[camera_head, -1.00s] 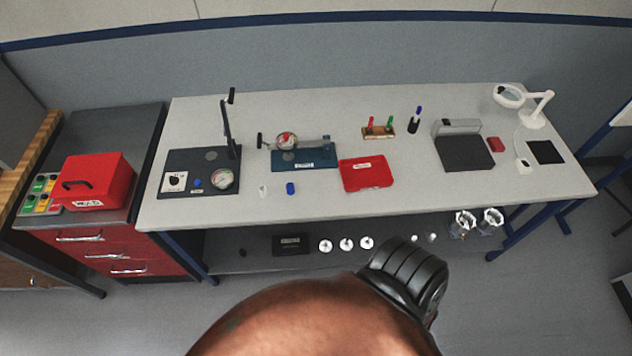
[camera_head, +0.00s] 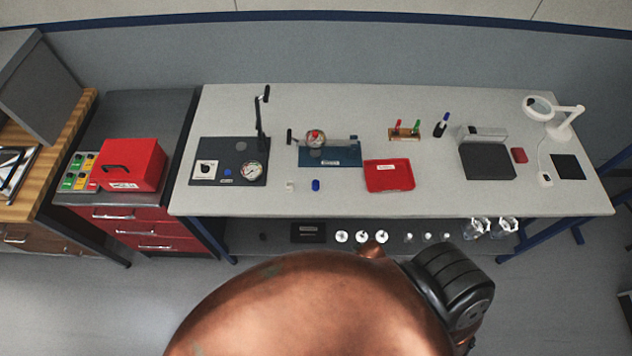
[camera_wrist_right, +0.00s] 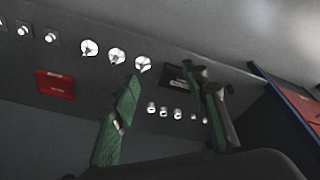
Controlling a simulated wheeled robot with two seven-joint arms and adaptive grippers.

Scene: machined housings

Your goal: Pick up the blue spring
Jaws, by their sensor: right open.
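A small blue cylinder (camera_head: 316,185), which looks like the blue spring, stands on the front part of the grey table; its coils are too small to make out. A small white piece (camera_head: 290,186) is to its left. In the right wrist view my right gripper (camera_wrist_right: 163,76) is open, with its green-padded fingers apart and nothing between them. The blue spring cannot be made out in that view. Neither gripper shows in the head view.
A red tray (camera_head: 389,175), a blue fixture (camera_head: 330,154) and a dark gauge panel (camera_head: 229,178) surround the cylinder. Bare tabletop (camera_head: 345,200) lies in front. The lower shelf holds white discs (camera_head: 342,236) and a black box (camera_head: 308,232). Red drawers (camera_head: 150,230) stand left.

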